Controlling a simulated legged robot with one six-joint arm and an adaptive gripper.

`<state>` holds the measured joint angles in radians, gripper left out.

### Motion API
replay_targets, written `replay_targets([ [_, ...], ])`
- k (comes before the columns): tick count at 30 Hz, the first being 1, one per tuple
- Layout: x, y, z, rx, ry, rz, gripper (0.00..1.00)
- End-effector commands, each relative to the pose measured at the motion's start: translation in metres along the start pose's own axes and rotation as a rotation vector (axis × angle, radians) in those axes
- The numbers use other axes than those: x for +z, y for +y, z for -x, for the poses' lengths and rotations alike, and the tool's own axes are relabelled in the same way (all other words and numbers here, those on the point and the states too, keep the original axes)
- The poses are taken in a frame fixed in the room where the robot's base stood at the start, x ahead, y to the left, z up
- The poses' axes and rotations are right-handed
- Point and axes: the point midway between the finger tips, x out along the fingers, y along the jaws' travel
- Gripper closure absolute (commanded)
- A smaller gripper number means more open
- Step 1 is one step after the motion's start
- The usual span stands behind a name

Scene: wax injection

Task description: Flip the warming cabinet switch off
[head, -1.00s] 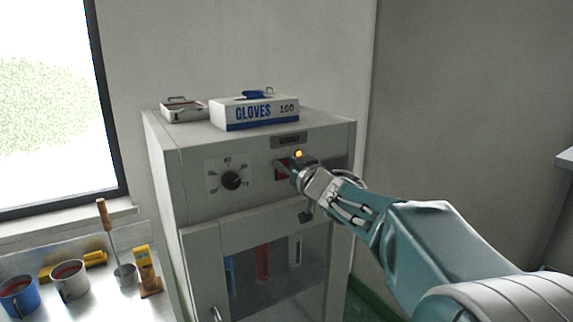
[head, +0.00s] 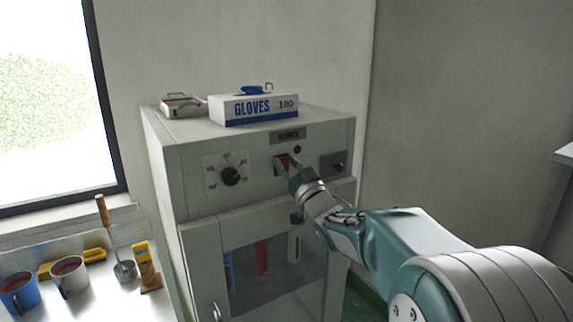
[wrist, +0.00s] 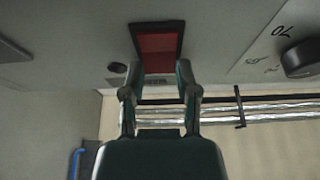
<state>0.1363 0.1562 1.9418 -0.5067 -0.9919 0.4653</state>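The warming cabinet (head: 193,188) is a grey box with a control panel above a glass door. Its red rocker switch (head: 283,161) sits in a dark frame on the panel, and it also shows in the wrist view (wrist: 158,52). The round indicator (head: 298,149) beside the switch is dark. My gripper (head: 294,170) is right at the switch, just below and in front of it. In the wrist view my two fingertips (wrist: 159,74) are apart with nothing between them, near the lower edge of the switch. Whether they touch it I cannot tell.
A numbered dial (head: 230,176) is left of the switch. A GLOVES box (head: 254,108) and a small metal tin (head: 183,106) stand on top. Space right of the cabinet is open.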

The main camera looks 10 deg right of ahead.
Motion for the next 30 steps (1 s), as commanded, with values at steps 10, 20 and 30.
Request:
replay_targets([
  [10, 0.0, 0.0, 0.0, 0.0, -0.002, -0.001, 0.26],
  [20, 0.0, 0.001, 0.023, 0.002, -0.003, 0.0, 0.26],
  [30, 0.002, 0.0, 0.093, 0.001, -0.003, 0.0, 0.26],
])
